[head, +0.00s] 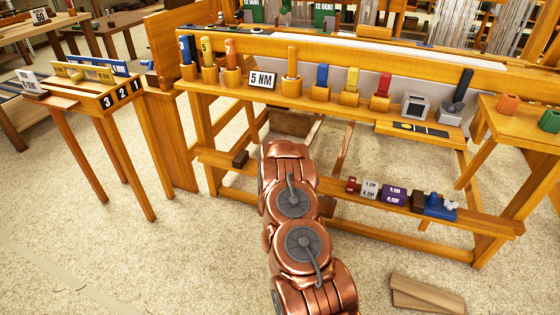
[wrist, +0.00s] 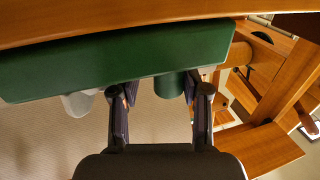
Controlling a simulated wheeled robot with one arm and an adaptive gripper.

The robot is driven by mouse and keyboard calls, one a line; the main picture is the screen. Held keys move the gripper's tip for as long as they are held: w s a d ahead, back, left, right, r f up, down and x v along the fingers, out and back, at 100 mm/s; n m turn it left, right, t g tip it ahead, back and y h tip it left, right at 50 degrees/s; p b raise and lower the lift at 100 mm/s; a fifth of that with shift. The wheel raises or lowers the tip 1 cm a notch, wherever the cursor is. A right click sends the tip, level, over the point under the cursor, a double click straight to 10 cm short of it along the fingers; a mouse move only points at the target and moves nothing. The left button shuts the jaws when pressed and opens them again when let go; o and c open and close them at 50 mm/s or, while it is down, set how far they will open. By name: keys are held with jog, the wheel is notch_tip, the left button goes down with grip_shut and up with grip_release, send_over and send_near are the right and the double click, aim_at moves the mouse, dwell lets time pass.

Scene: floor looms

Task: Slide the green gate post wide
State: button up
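In the wrist view a long green bar (wrist: 110,62) runs across the upper part, under a wooden beam. A short green cylindrical post (wrist: 169,85) hangs below the bar. I take it for the gate post, but cannot be sure. My gripper (wrist: 160,94) has its two dark fingers apart, on either side of this post. The post is close to the right finger, with a gap on the left; contact cannot be told. In the head view my copper arm reaches in under the loom, and my gripper is hidden there.
The wooden loom's front rail (head: 360,119) carries several coloured pegs in cups. A lower rail (head: 330,190) bears small blocks. A side table (head: 62,97) stands left. Loose boards (head: 425,294) lie on the carpet at right. A pale rounded piece (wrist: 78,103) hangs left of my fingers.

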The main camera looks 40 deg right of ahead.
jog(key=shift+o, duration=0.4)
jog(key=shift+w+a, duration=0.1)
jog(key=shift+a, duration=0.1)
jog(key=shift+s+a, duration=0.2)
jog(key=shift+s, duration=0.05)
jog(key=v, duration=1.1)
jog(key=shift+s, duration=0.15)
